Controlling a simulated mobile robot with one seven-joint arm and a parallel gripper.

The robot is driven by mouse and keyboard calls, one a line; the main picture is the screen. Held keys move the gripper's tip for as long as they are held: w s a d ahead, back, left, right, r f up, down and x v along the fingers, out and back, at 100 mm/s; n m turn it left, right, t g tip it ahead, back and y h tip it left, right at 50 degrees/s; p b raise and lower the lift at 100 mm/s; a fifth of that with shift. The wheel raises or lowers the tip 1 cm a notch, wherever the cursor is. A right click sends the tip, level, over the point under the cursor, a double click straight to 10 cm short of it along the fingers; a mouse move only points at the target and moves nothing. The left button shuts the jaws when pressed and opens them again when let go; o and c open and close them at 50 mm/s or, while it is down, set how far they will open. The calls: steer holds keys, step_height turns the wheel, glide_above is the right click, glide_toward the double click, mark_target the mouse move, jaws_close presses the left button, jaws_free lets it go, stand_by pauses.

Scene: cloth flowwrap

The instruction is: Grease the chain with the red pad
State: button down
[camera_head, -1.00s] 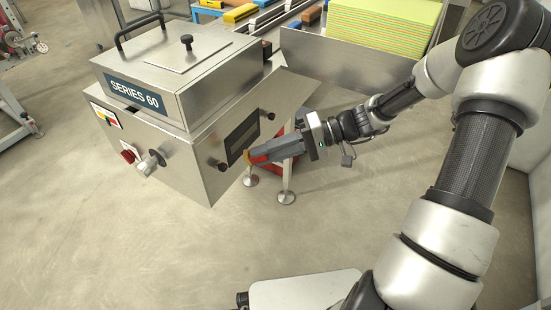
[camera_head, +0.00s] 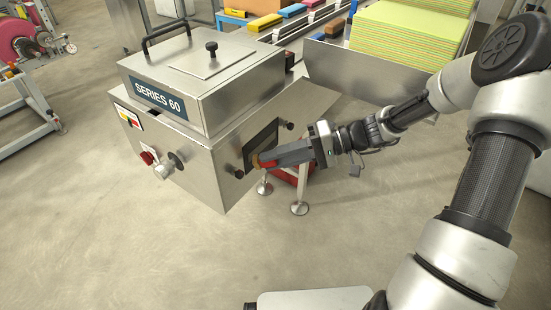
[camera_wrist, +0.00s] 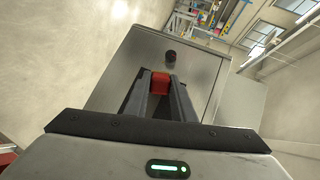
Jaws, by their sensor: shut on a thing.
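My gripper (camera_head: 262,162) is shut on the red pad (camera_wrist: 160,83), which sits between the fingertips in the wrist view. In the head view a bit of the red pad (camera_head: 268,164) shows at the finger ends, with a tan edge in front of it. The tip is at the lower part of a dark opening (camera_head: 264,138) in the side of the steel SERIES 60 machine (camera_head: 190,165). I cannot tell whether the pad touches anything inside. The chain cannot be made out in either view.
Dark knobs (camera_head: 290,126) flank the opening. A red crank or switch (camera_head: 147,158) and a metal knob stick out of the machine's front. A red object (camera_head: 290,176) lies under the arm by the machine's feet. A conveyor with coloured blocks (camera_head: 265,22) runs behind. The floor in front is clear.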

steer(key=shift+w+a, duration=0.4)
steer(key=shift+a, duration=0.1)
